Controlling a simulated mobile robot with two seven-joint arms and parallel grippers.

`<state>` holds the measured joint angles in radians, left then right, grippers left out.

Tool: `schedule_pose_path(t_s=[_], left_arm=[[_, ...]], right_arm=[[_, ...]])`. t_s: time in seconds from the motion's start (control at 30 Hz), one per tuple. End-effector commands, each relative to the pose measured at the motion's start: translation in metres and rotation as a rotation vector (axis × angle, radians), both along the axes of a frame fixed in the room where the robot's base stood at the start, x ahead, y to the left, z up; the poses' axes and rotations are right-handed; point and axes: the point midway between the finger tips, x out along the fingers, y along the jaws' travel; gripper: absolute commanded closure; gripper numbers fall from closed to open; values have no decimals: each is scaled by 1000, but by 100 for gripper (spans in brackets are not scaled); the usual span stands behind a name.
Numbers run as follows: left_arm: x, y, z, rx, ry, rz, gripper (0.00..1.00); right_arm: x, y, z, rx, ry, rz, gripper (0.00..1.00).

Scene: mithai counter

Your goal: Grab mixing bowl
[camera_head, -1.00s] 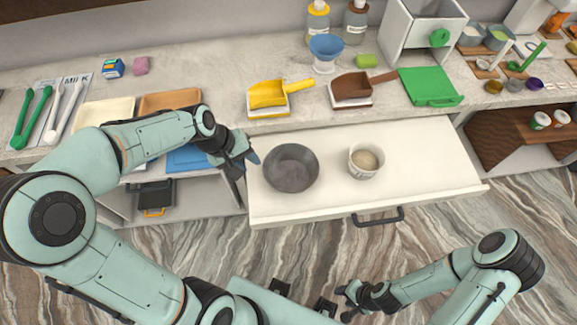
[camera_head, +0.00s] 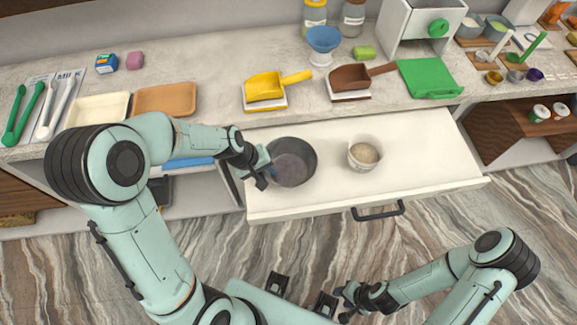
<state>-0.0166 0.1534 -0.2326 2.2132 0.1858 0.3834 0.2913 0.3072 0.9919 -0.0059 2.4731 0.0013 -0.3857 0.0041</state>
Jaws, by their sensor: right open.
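The dark grey mixing bowl (camera_head: 295,170) stands in the open white drawer, left of a small white tub. My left gripper (camera_head: 266,170) is at the bowl's left rim, with its fingers overlapping that edge in the picture. I cannot tell whether the fingers are closed on the rim, and the gripper partly hides the bowl's left side. My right gripper (camera_head: 344,302) is open and empty, low over the floor in front of the drawer, well away from the bowl.
The white tub (camera_head: 365,153) holds a pale substance. The drawer (camera_head: 430,165) is clear on its right side. The counter above carries a yellow scoop (camera_head: 265,87), a brown scoop (camera_head: 350,83), a green dustpan-like piece (camera_head: 428,78) and trays at left (camera_head: 165,98).

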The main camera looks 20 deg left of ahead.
Motion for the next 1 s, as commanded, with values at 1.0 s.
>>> schedule_pose_path(t_s=[1.0], left_arm=[[3, 0, 62, 0, -12, -2, 100]], right_arm=[[17, 0, 26, 0, -19, 0, 57]])
